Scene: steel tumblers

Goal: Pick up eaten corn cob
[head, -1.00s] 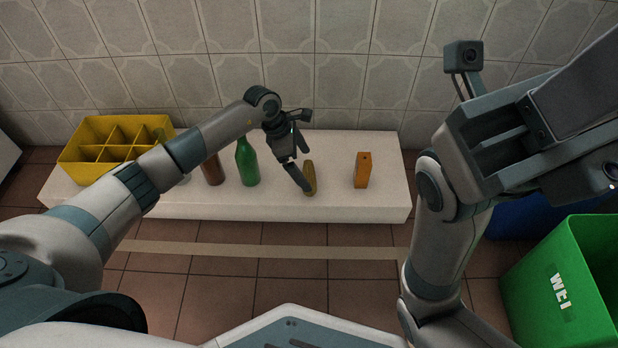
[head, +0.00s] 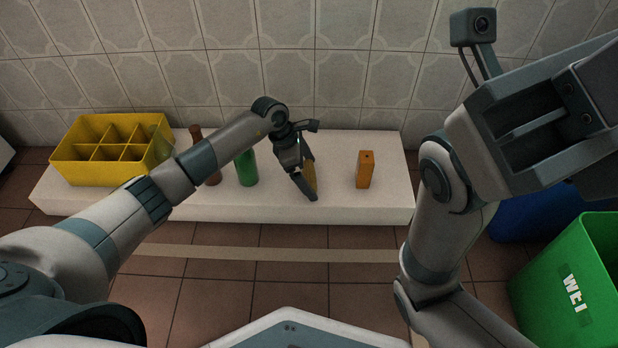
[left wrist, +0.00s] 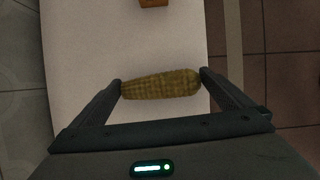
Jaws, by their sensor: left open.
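The eaten corn cob (left wrist: 160,84) is yellow-brown and lies on the white bench. In the left wrist view it lies crosswise between the two open fingers of my left gripper (left wrist: 161,85), one finger near each end. In the head view my left gripper (head: 309,180) is down over the cob (head: 309,176) and hides part of it. Whether the fingers touch the cob I cannot tell. My right arm stands raised at the right of the head view, with its fingertips out of sight.
An orange box (head: 365,170) stands right of the cob on the white bench (head: 395,205). A green bottle (head: 246,168) and a brown bottle (head: 213,178) stand to the left, partly behind my arm. A yellow divided crate (head: 75,171) is at the far left. Green (head: 545,290) and blue (head: 520,225) bins stand on the right.

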